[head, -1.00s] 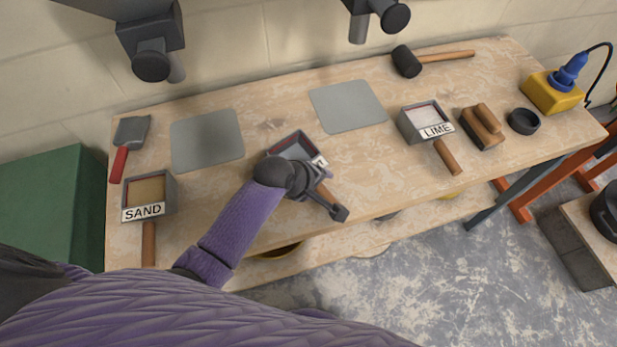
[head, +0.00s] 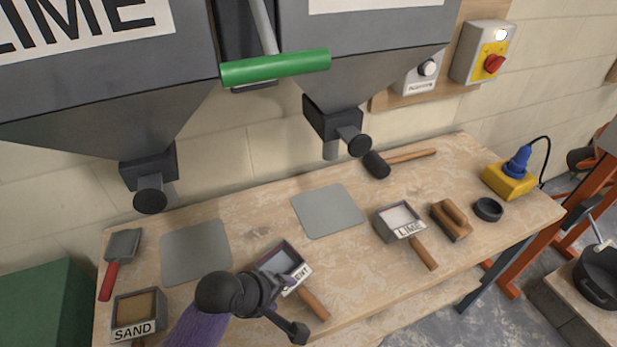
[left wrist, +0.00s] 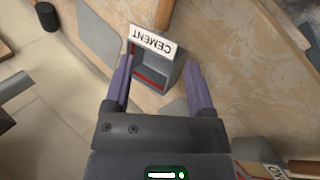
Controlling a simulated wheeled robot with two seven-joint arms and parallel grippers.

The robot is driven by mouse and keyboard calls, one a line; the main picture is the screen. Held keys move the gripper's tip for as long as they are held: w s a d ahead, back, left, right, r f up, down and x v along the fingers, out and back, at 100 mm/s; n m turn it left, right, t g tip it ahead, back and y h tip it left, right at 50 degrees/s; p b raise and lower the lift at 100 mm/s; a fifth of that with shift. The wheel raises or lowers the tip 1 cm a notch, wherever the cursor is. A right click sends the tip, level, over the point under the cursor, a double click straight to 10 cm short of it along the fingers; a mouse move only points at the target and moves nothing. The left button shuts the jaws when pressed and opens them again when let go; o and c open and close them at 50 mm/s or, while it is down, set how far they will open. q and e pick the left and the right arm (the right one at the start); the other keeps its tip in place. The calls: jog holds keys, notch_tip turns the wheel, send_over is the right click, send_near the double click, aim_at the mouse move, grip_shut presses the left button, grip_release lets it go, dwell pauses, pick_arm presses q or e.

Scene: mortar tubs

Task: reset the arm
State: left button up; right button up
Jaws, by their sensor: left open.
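My left gripper (head: 278,284) is above the workbench, just in front of the cement scoop (head: 291,262). In the left wrist view my gripper (left wrist: 160,75) has its two purple fingers spread wide with nothing held between them. The cement scoop (left wrist: 155,70), a grey box with a red inner edge and a white CEMENT label, shows beyond the fingertips, its wooden handle running up out of the picture. In the head view the gripper partly covers its label. The right gripper is not in view.
The sand scoop (head: 137,309), lime scoop (head: 398,219), wooden float (head: 452,220) and mallet (head: 377,164) lie on the bench (head: 350,275). Two grey plates (head: 196,251) (head: 328,211) lie flat and empty. Hoppers with black spouts (head: 150,180) (head: 333,122) overhang the back.

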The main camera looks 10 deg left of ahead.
pick_arm(q)
jog(key=s+a+r+m+g+y, duration=0.1)
jog(key=s+a+r+m+y, duration=0.1)
jog(key=s+m, duration=0.5)
jog(key=s+a+r+m+g+y, duration=0.1)
jog(key=s+m+g+y, duration=0.1)
jog(key=s+m, duration=0.5)
notch_tip(320, 180, down, 20)
jog(key=s+b, duration=0.3)
jog(key=s+a+f+g+b, duration=0.2)
jog(key=s+a+f+b, duration=0.1)
jog(key=s+f, duration=1)
jog(key=shift+s+f, duration=0.2)
jog(key=shift+f, duration=0.45)
jog(key=shift+a, duration=0.1)
